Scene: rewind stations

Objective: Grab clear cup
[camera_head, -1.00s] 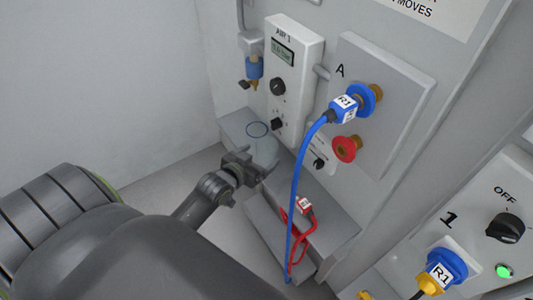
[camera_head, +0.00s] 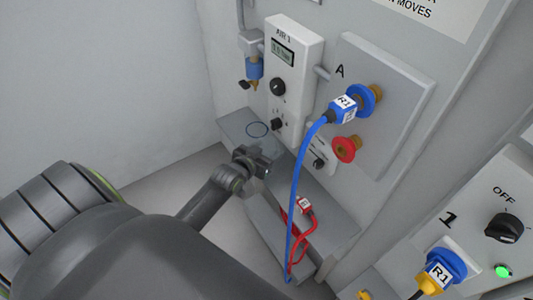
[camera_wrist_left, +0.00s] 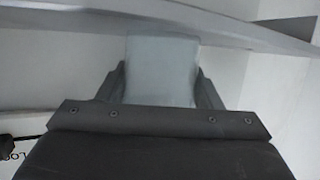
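The clear cup (camera_wrist_left: 162,72) shows in the left wrist view as a pale, see-through shape between the two fingers of my left gripper (camera_wrist_left: 161,88). The fingers lie along both its sides with no clear gap, so the gripper looks shut on it. In the head view my left gripper (camera_head: 262,160) is at the grey shelf (camera_head: 235,123), below the air unit, and the cup is hard to make out there. My right gripper is not in view.
The air unit (camera_head: 291,80) stands behind the shelf. A blue hose (camera_head: 296,190) hangs close to the right of my gripper. A red plug (camera_head: 304,205) with a red hose lies on the shelf. A ring mark (camera_head: 257,129) is on the shelf.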

